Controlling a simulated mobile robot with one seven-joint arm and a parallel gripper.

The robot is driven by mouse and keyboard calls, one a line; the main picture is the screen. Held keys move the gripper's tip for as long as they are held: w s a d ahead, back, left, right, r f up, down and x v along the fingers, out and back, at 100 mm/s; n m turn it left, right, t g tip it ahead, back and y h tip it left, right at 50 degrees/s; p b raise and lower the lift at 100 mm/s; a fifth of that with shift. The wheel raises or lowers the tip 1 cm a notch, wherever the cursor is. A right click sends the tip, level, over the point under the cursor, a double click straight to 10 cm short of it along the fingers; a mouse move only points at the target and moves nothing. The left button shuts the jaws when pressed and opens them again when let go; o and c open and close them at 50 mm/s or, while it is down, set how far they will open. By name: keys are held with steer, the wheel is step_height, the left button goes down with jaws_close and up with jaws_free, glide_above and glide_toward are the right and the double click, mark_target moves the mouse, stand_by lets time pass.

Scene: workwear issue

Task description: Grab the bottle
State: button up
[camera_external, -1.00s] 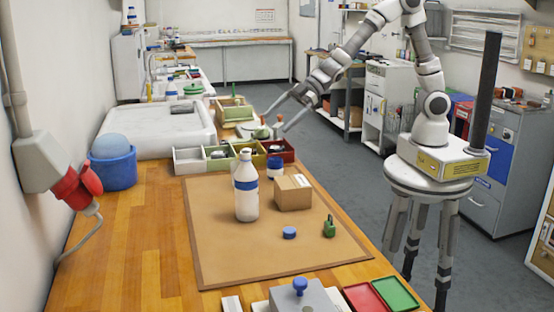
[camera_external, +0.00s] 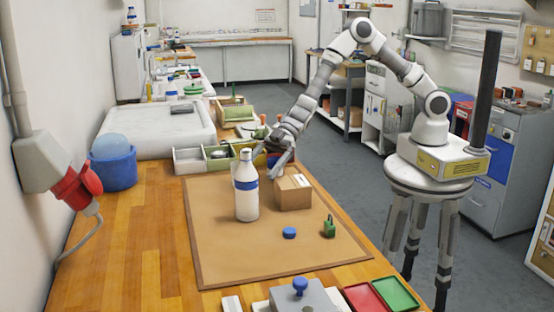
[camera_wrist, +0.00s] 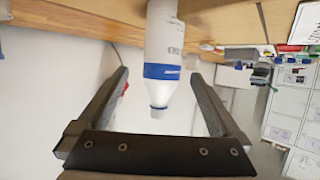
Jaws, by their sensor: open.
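The bottle (camera_external: 246,200) is white with a blue band and stands upright on the brown mat (camera_external: 215,263). In the wrist view the bottle (camera_wrist: 162,45) appears upside down, its cap end between my two fingers in the picture. My gripper (camera_external: 280,172) is open and empty, just right of the bottle and behind the cardboard box in the external view. It also shows in the wrist view (camera_wrist: 158,88), with both fingers spread. The bottle looks apart from the fingers; the exact distance is hard to tell.
The cardboard box (camera_external: 293,193) stands close to the bottle's right. A blue cap-like piece (camera_external: 289,232) and a green padlock-like item (camera_external: 329,228) lie on the mat in front. Open bins (camera_external: 188,160) stand behind. The mat's left front is clear.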

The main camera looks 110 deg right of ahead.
mark_target(246, 187)
steer(key=x, duration=0.3)
steer(key=shift+s+f+x, duration=0.1)
steer(key=shift+x, duration=1.25)
steer(key=shift+s+f+x, duration=0.1)
steer(key=shift+x, duration=1.3)
steer(key=shift+a, duration=0.1)
steer(key=shift+c, duration=0.2)
steer(key=shift+r, duration=0.1)
jaws_close()
steer(key=shift+r, duration=0.2)
